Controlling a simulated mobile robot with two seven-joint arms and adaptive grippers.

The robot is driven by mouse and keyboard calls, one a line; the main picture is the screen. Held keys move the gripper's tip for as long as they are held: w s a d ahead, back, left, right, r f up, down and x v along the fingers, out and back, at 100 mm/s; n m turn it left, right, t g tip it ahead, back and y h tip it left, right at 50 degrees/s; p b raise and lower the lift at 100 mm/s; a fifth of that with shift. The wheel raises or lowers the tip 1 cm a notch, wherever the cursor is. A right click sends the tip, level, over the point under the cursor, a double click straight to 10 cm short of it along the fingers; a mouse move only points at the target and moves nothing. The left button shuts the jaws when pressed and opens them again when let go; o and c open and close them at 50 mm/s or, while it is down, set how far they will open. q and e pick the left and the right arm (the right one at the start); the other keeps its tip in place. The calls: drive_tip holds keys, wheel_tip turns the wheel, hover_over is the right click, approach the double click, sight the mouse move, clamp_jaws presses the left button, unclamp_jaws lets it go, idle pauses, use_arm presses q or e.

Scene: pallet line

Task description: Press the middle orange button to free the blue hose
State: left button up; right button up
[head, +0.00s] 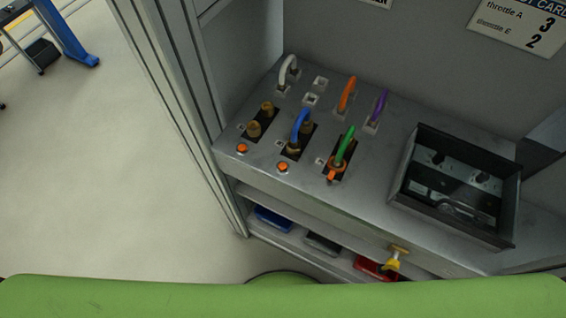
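The middle orange button (283,167) is on the grey bench top, in front of the middle dark plate. The blue hose (300,122) arches over that plate, its near end in a brass fitting (293,149). A left orange button (242,148) lies in front of a plate with two bare brass fittings (254,129). The green hose (346,143) runs into an orange-ringed fitting (337,167) on the right plate; whether a separate button sits there is hard to tell. Neither of my grippers is in view.
White (288,70), orange (347,93) and purple (380,105) hoses stand in the back row. An open dark tray (410,185) sits at the right. The cabinet's side frame (165,100) rises at the left. A shelf with blue, grey and red items lies below.

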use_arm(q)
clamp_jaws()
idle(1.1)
